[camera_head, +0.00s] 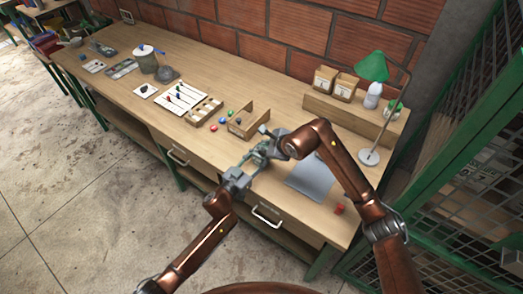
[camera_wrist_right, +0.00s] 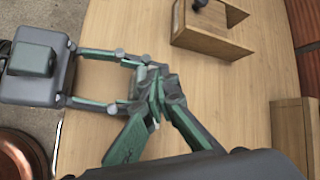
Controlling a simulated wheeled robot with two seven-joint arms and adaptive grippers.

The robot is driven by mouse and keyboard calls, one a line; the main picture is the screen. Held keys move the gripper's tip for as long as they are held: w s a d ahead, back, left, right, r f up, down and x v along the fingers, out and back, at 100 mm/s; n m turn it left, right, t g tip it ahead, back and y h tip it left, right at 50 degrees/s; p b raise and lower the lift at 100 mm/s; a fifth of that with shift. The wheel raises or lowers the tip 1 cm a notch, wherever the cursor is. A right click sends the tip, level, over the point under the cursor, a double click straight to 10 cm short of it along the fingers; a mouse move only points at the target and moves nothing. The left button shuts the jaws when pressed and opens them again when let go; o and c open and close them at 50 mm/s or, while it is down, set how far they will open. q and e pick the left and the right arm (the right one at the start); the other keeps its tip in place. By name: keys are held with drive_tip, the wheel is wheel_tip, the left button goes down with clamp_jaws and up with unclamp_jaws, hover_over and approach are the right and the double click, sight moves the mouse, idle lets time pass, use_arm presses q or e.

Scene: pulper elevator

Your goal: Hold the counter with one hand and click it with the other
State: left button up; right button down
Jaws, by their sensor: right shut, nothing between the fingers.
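My left gripper (camera_head: 257,158) reaches in over the front of the workbench. My right gripper (camera_head: 268,143) meets it tip to tip from the upper right. In the right wrist view, the fingers of the left gripper (camera_wrist_right: 138,83) come in from the left, spaced apart. A small greyish shape sits at their tips; I cannot tell whether it is the counter or part of the fingers. My right gripper (camera_wrist_right: 157,92) is shut with nothing between its fingers, its tips close against the left fingertips. The counter is not clearly visible elsewhere.
The wooden workbench (camera_head: 218,75) holds an open wooden box (camera_head: 247,124), a grey sheet (camera_head: 311,180), a small red object (camera_head: 339,209) and a green lamp (camera_head: 372,66). The box also shows in the wrist view (camera_wrist_right: 210,42). A green mesh cage (camera_head: 470,150) stands at right.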

drive_tip(key=shift+f, duration=0.65)
idle(0.8)
drive_tip(key=shift+r, duration=1)
drive_tip(key=shift+w+a+r, duration=0.1)
drive_tip(key=shift+r, duration=2.45)
use_arm(q)
drive_tip(key=o, duration=1.3)
